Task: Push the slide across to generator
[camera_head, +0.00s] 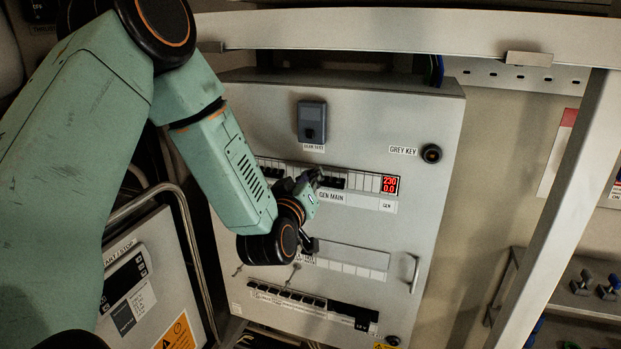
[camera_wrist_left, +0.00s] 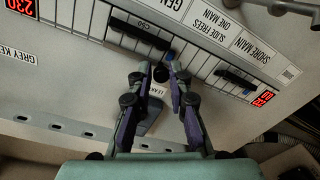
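The grey panel (camera_head: 355,108) carries an upper row of breakers with a label reading GEN MAIN (camera_head: 331,197). In the left wrist view a label starting SLIDE FREES (camera_wrist_left: 216,35) sits by this row, near SHORE MAIN. My left gripper (camera_head: 316,178) is at the row, left of the red display. In the left wrist view its two purple fingers (camera_wrist_left: 162,70) are apart, tips close to the panel. My right gripper is out of view.
A red display (camera_head: 390,185) ends the row at right. A dark grey box (camera_head: 312,121) is mounted above it, with a GREY KEY switch (camera_head: 431,153) to the right. A door handle (camera_head: 414,272) projects lower right. A diagonal frame bar (camera_head: 553,205) stands at right.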

